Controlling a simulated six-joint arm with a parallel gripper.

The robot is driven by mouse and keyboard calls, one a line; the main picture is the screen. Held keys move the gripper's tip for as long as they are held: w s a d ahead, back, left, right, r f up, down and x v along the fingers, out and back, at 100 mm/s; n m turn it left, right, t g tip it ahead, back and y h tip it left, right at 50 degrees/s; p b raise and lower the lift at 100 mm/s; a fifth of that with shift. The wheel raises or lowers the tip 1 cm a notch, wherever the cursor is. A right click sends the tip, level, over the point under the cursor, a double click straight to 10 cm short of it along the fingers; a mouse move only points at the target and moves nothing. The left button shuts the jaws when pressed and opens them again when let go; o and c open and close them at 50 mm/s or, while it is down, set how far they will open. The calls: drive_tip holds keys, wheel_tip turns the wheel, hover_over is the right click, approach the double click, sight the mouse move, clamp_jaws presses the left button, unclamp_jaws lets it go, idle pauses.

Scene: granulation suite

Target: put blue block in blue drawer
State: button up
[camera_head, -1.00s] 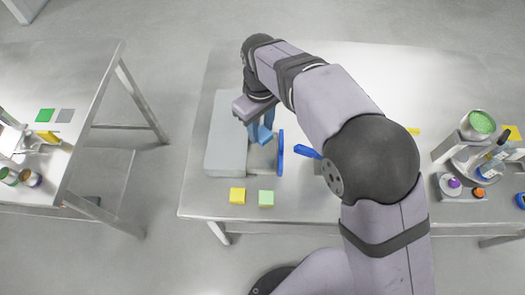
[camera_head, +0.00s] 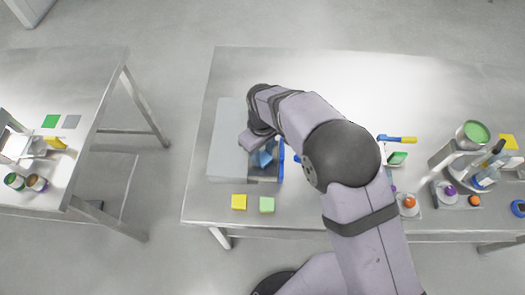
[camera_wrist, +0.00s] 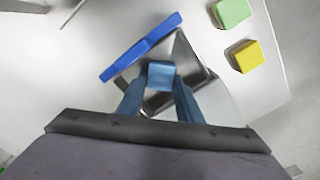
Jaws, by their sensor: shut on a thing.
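The blue block (camera_wrist: 161,75) is between the two blue fingers of my gripper (camera_wrist: 160,92) in the wrist view. My gripper is shut on it. In the head view the block (camera_head: 262,158) shows at the fingertips, over the open drawer. The drawer has a blue front (camera_wrist: 140,47) and a metal tray inside; it is pulled out of a grey cabinet (camera_head: 228,140). The blue front also shows in the head view (camera_head: 281,160). Whether the block touches the drawer's floor cannot be told. My arm hides part of the cabinet and drawer.
A yellow block (camera_head: 239,202) and a green block (camera_head: 267,205) sit on the table in front of the drawer. Bottles, a green-filled bowl (camera_head: 475,133) and stands crowd the table's right side. A second table (camera_head: 85,95) stands at left.

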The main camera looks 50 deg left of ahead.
sight(262, 156)
drive_tip(key=shift+f, duration=0.15)
drive_tip(key=shift+f, duration=0.15)
drive_tip(key=o, duration=1)
drive_tip(key=shift+o, duration=0.2)
wheel_tip(262, 156, up, 12)
drive_tip(key=b, duration=0.3)
drive_tip(key=shift+r, duration=0.2)
